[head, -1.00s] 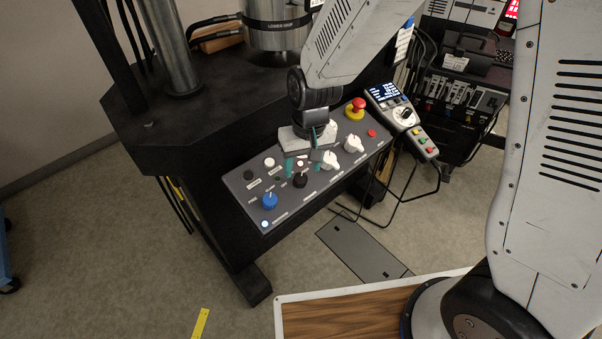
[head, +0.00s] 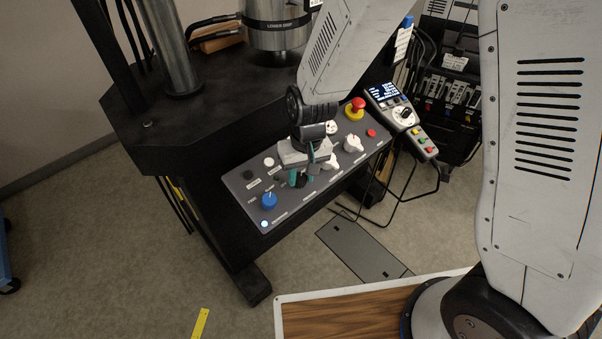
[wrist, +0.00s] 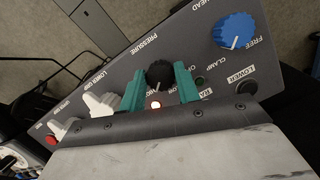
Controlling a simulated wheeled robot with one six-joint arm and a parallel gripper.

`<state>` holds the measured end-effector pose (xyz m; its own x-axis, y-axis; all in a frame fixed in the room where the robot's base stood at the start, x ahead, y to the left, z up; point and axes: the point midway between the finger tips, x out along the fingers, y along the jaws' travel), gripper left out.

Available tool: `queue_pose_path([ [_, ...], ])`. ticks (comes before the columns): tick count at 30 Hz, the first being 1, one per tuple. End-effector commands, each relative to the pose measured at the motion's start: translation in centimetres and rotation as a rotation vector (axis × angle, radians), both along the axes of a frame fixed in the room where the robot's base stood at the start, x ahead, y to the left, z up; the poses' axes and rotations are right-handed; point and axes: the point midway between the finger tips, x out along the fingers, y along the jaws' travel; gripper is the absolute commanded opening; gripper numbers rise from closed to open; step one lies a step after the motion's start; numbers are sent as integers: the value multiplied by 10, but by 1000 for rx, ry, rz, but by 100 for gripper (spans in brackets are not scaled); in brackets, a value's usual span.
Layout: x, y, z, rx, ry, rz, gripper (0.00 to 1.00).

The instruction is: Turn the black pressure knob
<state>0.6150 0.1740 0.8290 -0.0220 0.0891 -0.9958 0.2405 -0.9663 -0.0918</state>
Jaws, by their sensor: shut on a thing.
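The black pressure knob (wrist: 159,75) sits on the grey control panel (wrist: 205,82), beside the printed word PRESSURE in the wrist view. My gripper (wrist: 160,84) has its two teal fingers on either side of the knob, shut on it. In the head view my gripper (head: 302,178) is low over the middle of the panel (head: 283,213). There the knob (head: 301,183) is mostly hidden behind the fingers.
A blue knob (head: 269,201) stands to the left of my gripper, and white knobs (head: 352,144) to the right. A red emergency button (head: 356,106) is at the panel's far right end. A handheld pendant (head: 401,108) hangs beside it.

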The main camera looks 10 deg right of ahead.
Motion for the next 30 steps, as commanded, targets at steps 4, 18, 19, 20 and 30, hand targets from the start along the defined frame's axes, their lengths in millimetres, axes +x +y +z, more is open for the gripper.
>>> queue_pose_path([
  [4, 0, 1, 0, -8, -7, 39, 9],
  [18, 0, 1, 1, -84, -58, 381, 9],
  [19, 0, 2, 1, -89, -63, 407, 9],
  [20, 0, 1, 1, -95, -67, 434, 9],
  [30, -1, 2, 0, -151, -104, 685, 9],
])
